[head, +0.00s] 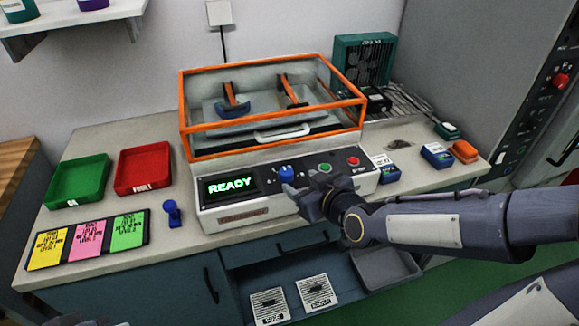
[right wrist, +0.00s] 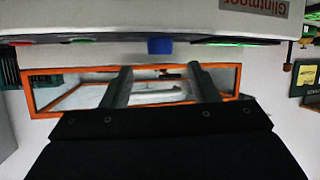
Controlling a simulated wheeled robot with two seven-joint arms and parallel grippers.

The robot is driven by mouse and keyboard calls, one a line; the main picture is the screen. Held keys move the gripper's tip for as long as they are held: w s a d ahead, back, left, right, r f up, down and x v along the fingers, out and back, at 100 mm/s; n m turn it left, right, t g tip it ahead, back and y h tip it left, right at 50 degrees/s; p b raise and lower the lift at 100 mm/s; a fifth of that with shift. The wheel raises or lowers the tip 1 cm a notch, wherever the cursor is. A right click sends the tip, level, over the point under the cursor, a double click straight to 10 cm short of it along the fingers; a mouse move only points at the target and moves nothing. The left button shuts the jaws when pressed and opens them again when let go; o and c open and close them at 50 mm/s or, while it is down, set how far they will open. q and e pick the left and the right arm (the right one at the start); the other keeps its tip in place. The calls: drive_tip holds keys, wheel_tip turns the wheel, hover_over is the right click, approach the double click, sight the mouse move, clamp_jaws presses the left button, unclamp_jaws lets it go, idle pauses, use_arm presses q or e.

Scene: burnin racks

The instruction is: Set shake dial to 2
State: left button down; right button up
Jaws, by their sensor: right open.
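The shake dial is a blue knob (head: 287,173) on the front panel of the white shaker machine (head: 240,222). The green display (head: 230,186) left of it reads READY. My right gripper (head: 304,183) is open and empty, just in front of the panel and slightly right of the dial. In the right wrist view the picture is upside down; the blue dial (right wrist: 160,46) lies beyond and between the two spread fingers (right wrist: 161,78), apart from them. The dial's scale marks are too small to read.
A green button (head: 325,168) and a red button (head: 353,161) sit right of the dial. An orange-framed clear cover (head: 272,135) is behind the panel. A blue stand (head: 173,213) stands left of the machine. Green (head: 78,181) and red (head: 144,168) trays are farther left.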

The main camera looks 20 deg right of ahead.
sight(288, 174)
drive_tip(key=b+x, duration=0.1)
drive_tip(key=x, duration=0.4)
drive_tip(key=shift+w+a+f, duration=0.1)
drive_tip(key=shift+w+f, duration=0.1)
drive_tip(key=shift+w+a+f, duration=0.15)
drive_tip(key=shift+w, duration=0.45)
